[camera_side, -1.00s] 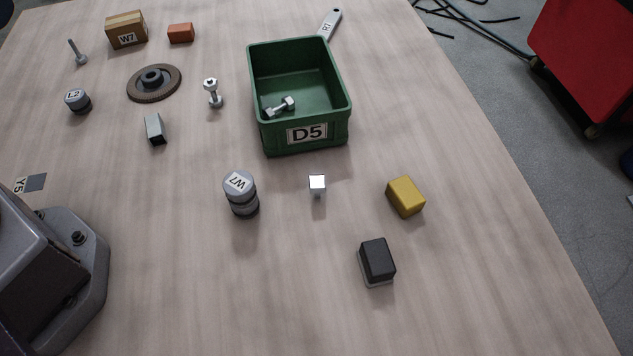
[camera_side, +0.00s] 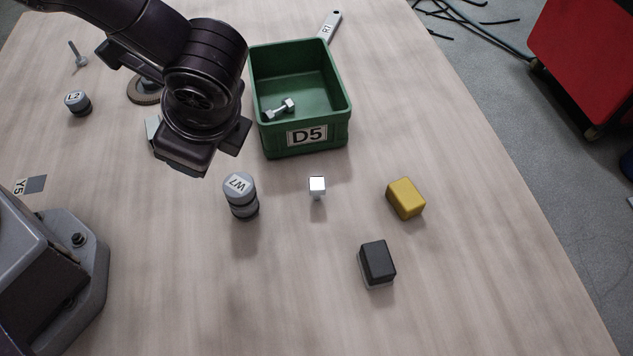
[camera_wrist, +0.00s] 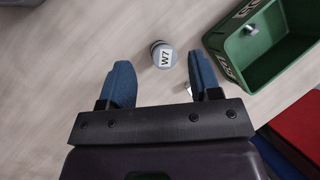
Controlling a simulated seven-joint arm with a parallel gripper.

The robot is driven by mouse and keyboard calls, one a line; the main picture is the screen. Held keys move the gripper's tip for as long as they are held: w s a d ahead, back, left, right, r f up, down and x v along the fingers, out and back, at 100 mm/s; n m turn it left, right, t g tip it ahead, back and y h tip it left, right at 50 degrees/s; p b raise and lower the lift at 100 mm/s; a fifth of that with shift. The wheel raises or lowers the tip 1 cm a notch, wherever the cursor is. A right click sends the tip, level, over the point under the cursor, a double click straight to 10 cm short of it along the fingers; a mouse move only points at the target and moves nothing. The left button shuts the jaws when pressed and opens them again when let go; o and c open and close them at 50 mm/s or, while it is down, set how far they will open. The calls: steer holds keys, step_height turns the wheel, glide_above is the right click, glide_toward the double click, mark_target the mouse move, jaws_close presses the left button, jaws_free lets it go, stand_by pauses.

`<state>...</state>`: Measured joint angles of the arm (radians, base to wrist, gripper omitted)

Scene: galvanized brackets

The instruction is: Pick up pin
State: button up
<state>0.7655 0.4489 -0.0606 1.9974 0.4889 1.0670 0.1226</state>
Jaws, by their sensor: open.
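A small bright metal pin with a square head (camera_side: 317,186) stands on the table in front of the green bin in the side view. Another small metal piece with a thick head at each end (camera_side: 279,109) lies inside the bin. I cannot tell for sure which of them is the task's pin. In the wrist view my gripper (camera_wrist: 159,62) is open and empty, its two blue fingers apart. A bit of shiny metal (camera_wrist: 188,88) shows beside the right finger, mostly hidden. In the side view my gripper hangs above the table, left of the bin, fingers hidden.
The green bin D5 (camera_side: 269,143) stands at centre. A grey cylinder W7 (camera_side: 240,193) stands left of the square-headed pin. A yellow block (camera_side: 405,198) and a dark block (camera_side: 377,262) lie to its right. A bolt (camera_side: 77,53) and cylinder L2 (camera_side: 77,103) are at far left.

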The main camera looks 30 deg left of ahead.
mark_target(317, 184)
steer(key=d+f+m+t+y, duration=0.1)
steer(key=d+f+m+t, duration=0.1)
steer(key=d+f+m, duration=0.1)
steer(key=d+f+m+t+y, duration=0.1)
steer(key=d+f+m+t, duration=0.1)
steer(key=d+f+m, duration=0.2)
steer(key=d+f+m+t+y, duration=0.1)
steer(key=d+f+m+t, duration=0.1)
steer(key=f, duration=0.4)
steer(key=shift+s+d+f+m, duration=0.1)
steer(key=shift+d+f+m, duration=0.1)
steer(key=shift+d+m, duration=0.25)
steer(key=shift+s+d+f+m, duration=0.1)
steer(key=shift+d+f+m, duration=0.05)
steer(key=shift+d+m, duration=0.3)
steer(key=shift+w+d+f+m+t, duration=0.25)
steer(key=shift+d+f+m+t, duration=0.1)
steer(key=shift+d, duration=0.1)
steer(key=shift+w+d+f+m+t, duration=0.25)
steer(key=shift+d+m+t, duration=0.1)
steer(key=shift+d, duration=0.1)
steer(key=shift+w+d+r+m+t+h, duration=0.3)
steer(key=shift+w+d+r+m+t, duration=0.4)
steer(key=shift+w+d+r+t, duration=0.4)
steer(key=shift+w+a+r, duration=0.15)
steer(key=shift+w, duration=0.25)
steer(key=x, duration=1.2)
steer(key=shift+w, duration=0.25)
steer(key=c, duration=1.1)
steer(key=shift+o, duration=0.2)
